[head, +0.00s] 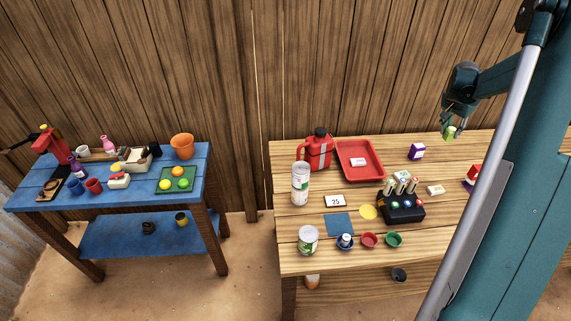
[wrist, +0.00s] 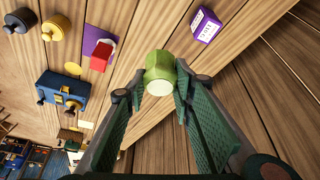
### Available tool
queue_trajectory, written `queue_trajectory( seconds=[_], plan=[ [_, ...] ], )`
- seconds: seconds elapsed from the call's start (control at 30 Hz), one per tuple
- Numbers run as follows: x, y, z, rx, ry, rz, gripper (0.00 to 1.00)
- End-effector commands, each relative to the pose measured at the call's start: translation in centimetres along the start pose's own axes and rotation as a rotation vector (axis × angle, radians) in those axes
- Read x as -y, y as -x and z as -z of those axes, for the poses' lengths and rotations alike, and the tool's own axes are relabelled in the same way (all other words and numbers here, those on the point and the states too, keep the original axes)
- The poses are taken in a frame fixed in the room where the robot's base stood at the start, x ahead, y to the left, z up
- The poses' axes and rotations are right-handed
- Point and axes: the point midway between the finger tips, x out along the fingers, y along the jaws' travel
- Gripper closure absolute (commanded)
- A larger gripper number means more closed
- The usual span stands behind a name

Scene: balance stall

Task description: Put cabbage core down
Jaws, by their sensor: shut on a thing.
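The cabbage core (wrist: 158,78) is a short green cylinder with a pale cut end. My gripper (wrist: 157,88) is shut on it, one finger on each side. In the head view the cabbage core (head: 450,132) hangs below my gripper (head: 453,123) near the back edge of the wooden table (head: 300,262), at the right. It appears held above the tabletop; the exact gap is hard to tell.
A purple box (head: 416,152) stands left of the gripper, beside a red tray (head: 377,172). A red block (wrist: 100,58) on a purple square (wrist: 96,38) is nearby. A black holder (head: 403,210) with several upright pieces stands nearer the front. Bare planks lie between them.

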Motion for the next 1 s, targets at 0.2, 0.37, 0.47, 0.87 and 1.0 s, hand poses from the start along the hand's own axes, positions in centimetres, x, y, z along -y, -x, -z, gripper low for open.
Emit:
queue_trajectory(
  seconds=[0.2,0.37,0.47,0.87,1.0],
  plan=[
    [0.0,5.0,2.0,0.000,0.000,0.000,0.87],
    [0.0,7.7,3.1,0.000,0.000,0.000,0.87],
    [1.4,8.3,2.5,0.000,0.015,0.006,0.87],
    [9.6,10.6,-3.0,0.000,0.108,0.044,0.87],
    [13.2,11.8,-5.9,0.000,0.151,0.062,0.87]
  ],
)
